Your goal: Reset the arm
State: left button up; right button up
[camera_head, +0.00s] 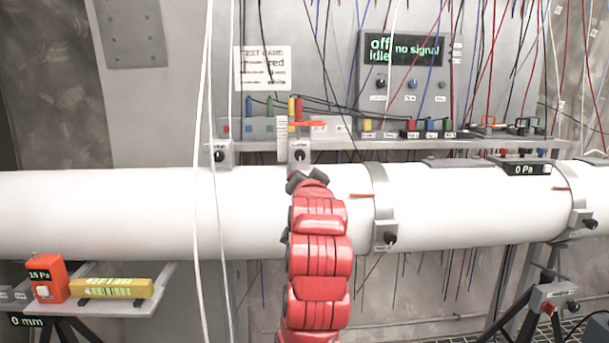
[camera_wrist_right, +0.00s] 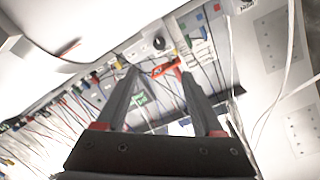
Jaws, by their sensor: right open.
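My red right arm rises from the bottom middle of the head view, in front of the white pipe (camera_head: 120,212). My right gripper (camera_head: 307,178) is at its top end, near the small knob box (camera_head: 300,152) above the pipe. In the right wrist view the two dark fingers of the right gripper (camera_wrist_right: 160,75) stand apart with nothing held between them. Beyond the fingertips an orange-red piece (camera_wrist_right: 165,67) and the shelf of parts show. Whether a finger touches anything cannot be told. My left gripper is not in view.
A shelf (camera_head: 400,144) with colored connectors runs above the pipe. Behind it a monitor (camera_head: 405,62) reads "no signal", with many hanging wires around. White cables (camera_head: 203,150) hang at left. An orange gauge (camera_head: 47,277) and a yellow level (camera_head: 112,288) sit on a lower-left shelf (camera_head: 150,306).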

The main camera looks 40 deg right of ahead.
jog(key=shift+w+d, duration=0.1)
jog(key=shift+w, duration=0.05)
jog(key=shift+w+f, duration=0.1)
